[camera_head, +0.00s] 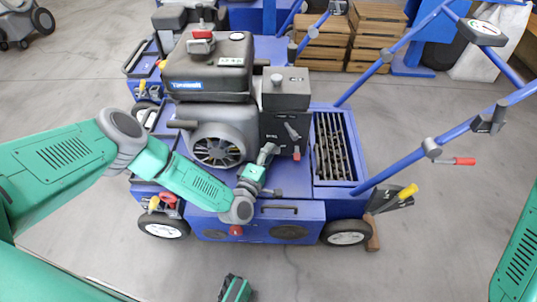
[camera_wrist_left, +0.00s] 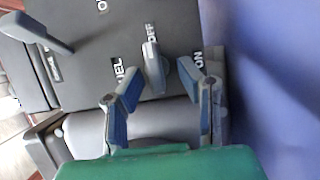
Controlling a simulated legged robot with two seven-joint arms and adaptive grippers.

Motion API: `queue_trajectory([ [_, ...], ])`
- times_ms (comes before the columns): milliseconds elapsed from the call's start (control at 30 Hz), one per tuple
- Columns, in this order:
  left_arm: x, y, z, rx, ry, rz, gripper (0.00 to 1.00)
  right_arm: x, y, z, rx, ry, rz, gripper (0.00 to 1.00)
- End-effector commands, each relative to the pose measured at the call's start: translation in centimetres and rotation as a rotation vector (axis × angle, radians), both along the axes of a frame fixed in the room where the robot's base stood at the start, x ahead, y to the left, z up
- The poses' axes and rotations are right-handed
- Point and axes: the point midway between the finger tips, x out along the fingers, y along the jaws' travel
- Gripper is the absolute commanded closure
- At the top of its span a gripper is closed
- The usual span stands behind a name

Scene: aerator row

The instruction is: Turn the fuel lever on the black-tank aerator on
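The black-tank aerator (camera_head: 275,225) has a blue body and a grey engine under a black tank (camera_head: 208,70). My left gripper (camera_head: 268,153) is at the dark control panel on the engine's near side. The fingers are apart; contact is not clear. One lever end lies by the OFF label, with the ON label to the right. The fuel label is partly covered by the left finger.
Another grey lever (camera_wrist_left: 38,31) sits at the upper left of the panel. The blue handlebar (camera_head: 410,160) rises right of the engine. Another blue machine (camera_head: 270,45) and wooden crates (camera_head: 375,35) stand behind. The floor in front is mostly clear.

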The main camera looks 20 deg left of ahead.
Motion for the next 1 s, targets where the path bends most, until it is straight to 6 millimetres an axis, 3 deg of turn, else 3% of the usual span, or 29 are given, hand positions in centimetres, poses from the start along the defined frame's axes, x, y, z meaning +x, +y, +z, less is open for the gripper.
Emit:
queue_trajectory([
  [100,0.0,-0.2,0.1,0.001,0.0,-0.001,0.68,0.0,0.0,0.0,0.0,0.0,0.0,0.6],
  [167,0.0,-0.2,0.1,0.002,0.0,-0.002,0.86,0.0,0.0,0.0,0.0,0.0,0.0,0.6],
  [200,0.0,-0.2,0.1,0.002,0.0,-0.002,1.0,0.0,0.0,0.0,0.0,0.0,0.0,0.6],
  [667,-0.1,-0.3,0.2,0.047,0.017,-0.007,1.0,0.0,0.0,0.6,0.0,0.0,-0.001,0.6],
  [1000,-0.2,-0.4,0.4,0.279,0.086,-0.011,1.0,0.0,0.0,2.9,0.0,0.0,-0.001,0.6],
])
